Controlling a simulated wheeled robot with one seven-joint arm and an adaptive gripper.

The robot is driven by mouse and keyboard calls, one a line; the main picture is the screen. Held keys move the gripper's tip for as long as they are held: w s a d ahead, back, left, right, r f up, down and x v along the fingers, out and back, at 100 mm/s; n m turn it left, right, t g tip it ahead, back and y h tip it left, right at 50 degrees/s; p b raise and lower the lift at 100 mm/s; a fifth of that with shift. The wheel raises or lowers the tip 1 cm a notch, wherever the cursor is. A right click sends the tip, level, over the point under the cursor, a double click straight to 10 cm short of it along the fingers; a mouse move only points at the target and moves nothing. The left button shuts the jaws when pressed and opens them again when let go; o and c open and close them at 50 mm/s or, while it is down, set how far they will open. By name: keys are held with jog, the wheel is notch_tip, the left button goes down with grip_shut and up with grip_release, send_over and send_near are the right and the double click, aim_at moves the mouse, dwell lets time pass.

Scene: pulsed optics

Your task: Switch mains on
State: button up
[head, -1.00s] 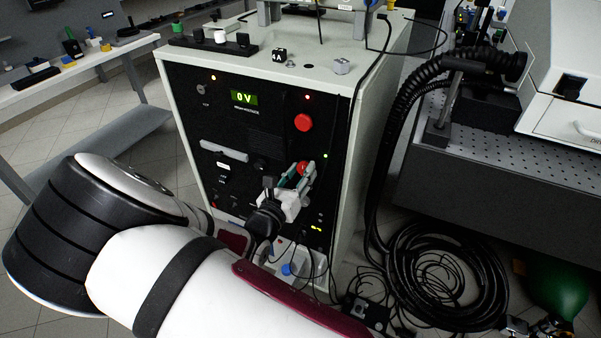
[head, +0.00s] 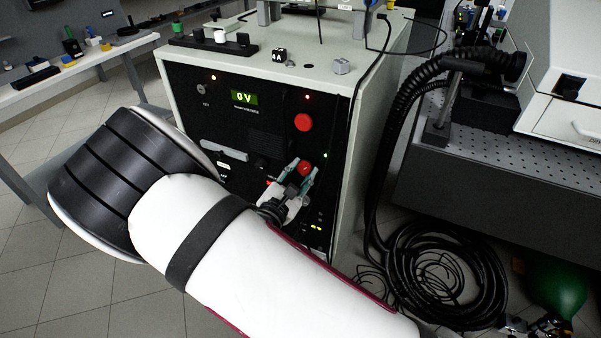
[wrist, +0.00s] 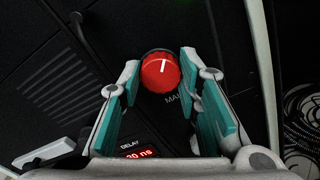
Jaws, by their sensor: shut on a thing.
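The red mains knob (head: 304,169) is on the black front panel of the cabinet (head: 345,70). In the wrist view the knob (wrist: 160,73) is round, with a white pointer line that points almost straight up, leaning slightly right. Lettering starting "MA" shows beside it, partly hidden by a finger. My gripper (head: 303,173) reaches the panel from below left. In the wrist view its teal-padded fingers (wrist: 160,78) stand one on each side of the knob, shut on it.
A larger red button (head: 303,122) is above the knob. A green display (head: 244,97) reads 0 V. A red delay display (wrist: 138,154) shows low in the wrist view. Black hoses (head: 374,200) run down right of the cabinet to a coil (head: 440,290) on the floor.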

jog(key=shift+m+b, duration=0.45)
jog(key=shift+m, duration=1.45)
jog(key=shift+d, duration=0.1)
jog(key=o, duration=1.1)
jog(key=shift+s+f, duration=0.1)
jog(key=shift+o, duration=0.2)
jog(key=v, duration=1.2)
